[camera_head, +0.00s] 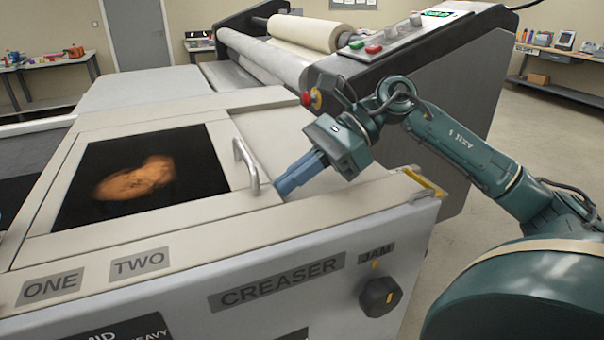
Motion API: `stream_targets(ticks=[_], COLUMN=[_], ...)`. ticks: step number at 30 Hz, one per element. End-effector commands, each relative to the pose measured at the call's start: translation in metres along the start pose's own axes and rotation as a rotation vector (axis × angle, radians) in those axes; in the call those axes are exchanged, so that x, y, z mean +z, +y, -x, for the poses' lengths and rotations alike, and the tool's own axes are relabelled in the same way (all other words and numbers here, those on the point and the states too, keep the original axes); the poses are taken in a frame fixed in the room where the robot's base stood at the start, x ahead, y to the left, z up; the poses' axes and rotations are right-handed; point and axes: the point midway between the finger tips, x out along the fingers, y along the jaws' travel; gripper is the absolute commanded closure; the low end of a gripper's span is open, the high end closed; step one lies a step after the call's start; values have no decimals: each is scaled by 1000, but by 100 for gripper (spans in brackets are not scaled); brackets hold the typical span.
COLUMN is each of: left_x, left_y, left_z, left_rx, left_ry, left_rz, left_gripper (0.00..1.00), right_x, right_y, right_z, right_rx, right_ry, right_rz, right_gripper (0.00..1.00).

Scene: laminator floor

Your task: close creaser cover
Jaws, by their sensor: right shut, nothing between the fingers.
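The creaser cover (226,162) is a light-framed lid with a dark window, lying flat on top of the creaser (406,209). It looks level with the top around it. A curved metal handle (246,166) stands on its right side. My right gripper (279,190) has blue fingers, shut and empty, just right of the handle at the cover's right edge. I cannot tell whether the fingertips touch the cover. My left gripper is not in view.
A black knob (380,297) sits on the creaser's front under a JAM label. Behind stands a roller machine (428,58) with a red stop button (313,98). Side tables (56,61) line the walls. Open floor lies at the right.

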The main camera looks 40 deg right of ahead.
Motion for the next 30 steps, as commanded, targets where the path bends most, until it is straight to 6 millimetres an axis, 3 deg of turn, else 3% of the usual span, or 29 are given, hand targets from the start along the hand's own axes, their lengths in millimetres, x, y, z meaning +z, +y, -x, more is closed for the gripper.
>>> stream_targets(ticks=[17,23,30], left_x=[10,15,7], left_y=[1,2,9], left_z=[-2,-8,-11], left_rx=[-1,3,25], left_ry=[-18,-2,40], left_rz=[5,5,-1], left_gripper=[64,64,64], right_x=[1,-3,-2], right_y=[0,-1,0], right_z=[0,31,88], right_rx=[1,-6,-8], right_ry=[-5,-2,-3], right_rz=[-1,-2,0], right_gripper=[100,100,100])
